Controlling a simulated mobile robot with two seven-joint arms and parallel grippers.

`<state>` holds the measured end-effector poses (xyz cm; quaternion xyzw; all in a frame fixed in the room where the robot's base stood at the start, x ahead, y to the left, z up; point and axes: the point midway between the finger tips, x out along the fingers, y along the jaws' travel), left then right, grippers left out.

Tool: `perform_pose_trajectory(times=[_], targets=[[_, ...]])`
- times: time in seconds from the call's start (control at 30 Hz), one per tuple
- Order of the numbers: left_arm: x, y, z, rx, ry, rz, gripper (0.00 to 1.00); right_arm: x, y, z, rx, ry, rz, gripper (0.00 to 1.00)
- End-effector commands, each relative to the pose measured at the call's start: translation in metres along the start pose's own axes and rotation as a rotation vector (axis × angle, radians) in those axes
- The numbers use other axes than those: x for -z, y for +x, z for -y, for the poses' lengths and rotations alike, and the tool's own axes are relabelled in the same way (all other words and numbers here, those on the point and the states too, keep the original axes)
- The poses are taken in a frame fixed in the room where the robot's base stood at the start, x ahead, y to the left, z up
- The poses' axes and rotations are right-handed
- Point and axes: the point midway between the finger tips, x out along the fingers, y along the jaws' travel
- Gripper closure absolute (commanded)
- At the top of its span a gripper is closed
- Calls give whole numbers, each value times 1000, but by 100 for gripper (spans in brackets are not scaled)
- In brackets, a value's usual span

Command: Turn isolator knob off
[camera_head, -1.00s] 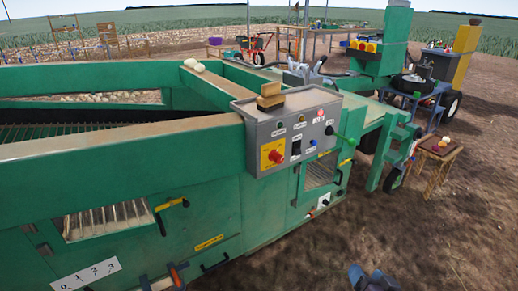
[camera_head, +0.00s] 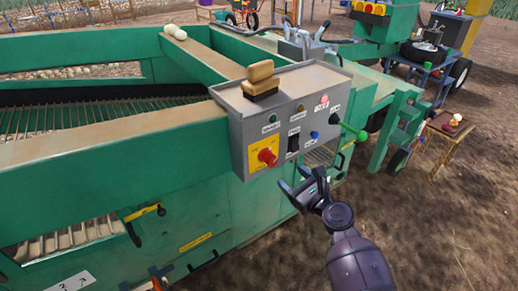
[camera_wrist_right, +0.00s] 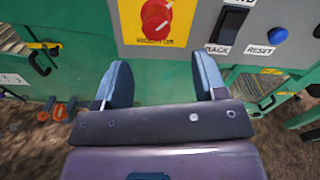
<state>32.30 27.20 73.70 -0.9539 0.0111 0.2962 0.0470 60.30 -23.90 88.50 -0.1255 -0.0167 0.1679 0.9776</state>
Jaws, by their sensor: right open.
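The isolator knob (camera_head: 266,155) is red on a yellow plate, on the front of the grey control box (camera_head: 240,128). In the right wrist view the red knob (camera_wrist_right: 156,18) sits at the top, beyond the fingertips and a little left of the middle between them. My right gripper (camera_head: 299,191) is open and empty, below and to the right of the knob in the head view. In the right wrist view its two blue fingers (camera_wrist_right: 162,80) are spread apart, not touching the knob. My left gripper is not in view.
A black switch (camera_head: 293,141), a blue button (camera_head: 314,135) and a green-knobbed lever (camera_head: 361,136) are right of the knob. A wooden-handled brush (camera_head: 261,79) lies on top of the box. Open soil lies to the lower right.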

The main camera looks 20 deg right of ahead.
Motion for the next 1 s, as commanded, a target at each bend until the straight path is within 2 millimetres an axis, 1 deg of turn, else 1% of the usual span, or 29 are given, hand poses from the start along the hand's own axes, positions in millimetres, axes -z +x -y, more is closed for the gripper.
perform_pose_trajectory(times=[0.03, 0.1, 0.2, 0.33, 0.43, 0.57, 0.8, 1.0], targets=[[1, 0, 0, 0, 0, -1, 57, -1, 0, -1, -4, 75, 5, 36], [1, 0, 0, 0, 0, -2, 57, -2, 0, -1, -7, 158, 10, 36], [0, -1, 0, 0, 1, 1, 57, -2, 0, -1, -9, 227, 10, 36], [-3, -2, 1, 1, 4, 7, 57, -2, 2, -1, -9, 260, 10, 36], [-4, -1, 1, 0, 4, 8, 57, -2, 10, -2, -10, 261, 10, 36], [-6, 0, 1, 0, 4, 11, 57, -2, 28, -2, -10, 258, 9, 36], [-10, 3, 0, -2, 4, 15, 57, 0, 67, -3, -10, 258, 7, 36], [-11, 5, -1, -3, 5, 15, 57, -1, 93, -3, -10, 257, 7, 36]])
